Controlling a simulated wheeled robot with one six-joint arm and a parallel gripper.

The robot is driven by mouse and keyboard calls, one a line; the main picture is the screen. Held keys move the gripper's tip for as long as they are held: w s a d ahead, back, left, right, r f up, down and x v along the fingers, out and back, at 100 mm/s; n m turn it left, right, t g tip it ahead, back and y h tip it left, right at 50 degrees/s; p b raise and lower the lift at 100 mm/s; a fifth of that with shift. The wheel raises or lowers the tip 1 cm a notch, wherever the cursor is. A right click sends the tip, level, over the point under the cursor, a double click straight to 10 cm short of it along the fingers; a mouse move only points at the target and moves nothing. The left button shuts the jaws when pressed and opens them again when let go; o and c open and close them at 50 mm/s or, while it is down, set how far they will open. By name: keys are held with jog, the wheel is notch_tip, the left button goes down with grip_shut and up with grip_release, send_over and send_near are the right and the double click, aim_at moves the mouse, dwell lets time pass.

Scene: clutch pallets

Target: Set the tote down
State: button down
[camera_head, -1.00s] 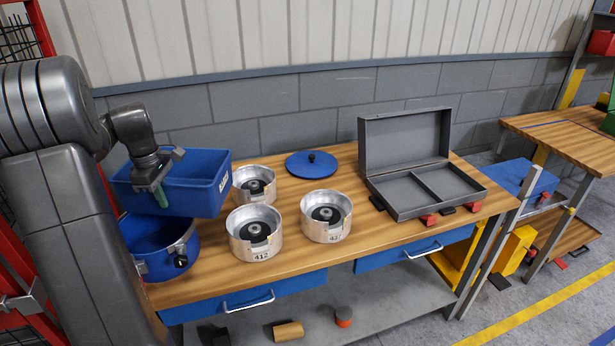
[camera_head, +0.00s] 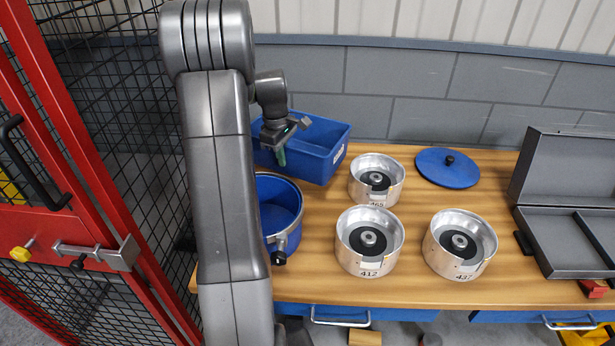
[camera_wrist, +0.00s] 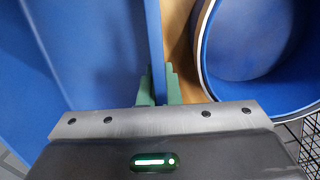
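The blue tote (camera_head: 322,150) is a rectangular open bin at the back left of the wooden bench, in the head view. My gripper (camera_head: 281,155) is at its near left wall. In the wrist view the tote (camera_wrist: 85,50) fills the left side, and the green fingertips of my gripper (camera_wrist: 158,85) are closed on either side of its wall. The tote looks empty in the part I see. Whether its base touches the bench or hangs just above it, I cannot tell. My arm hides part of its left end.
A round blue pot (camera_head: 280,208) with a clamp stands just in front of the tote. Silver housings (camera_head: 376,180) numbered 465, 412 and 437 stand to the right. A blue lid (camera_head: 447,168) and an open grey case (camera_head: 570,200) lie farther right. A red mesh gate (camera_head: 95,200) is at left.

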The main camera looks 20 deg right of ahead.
notch_tip(320, 180, down, 8)
jog(key=shift+f+p, duration=0.1)
jog(key=shift+p, duration=0.45)
jog(key=shift+f, duration=0.1)
jog(key=c, duration=1.6)
grip_release()
jog(key=shift+c, duration=0.2)
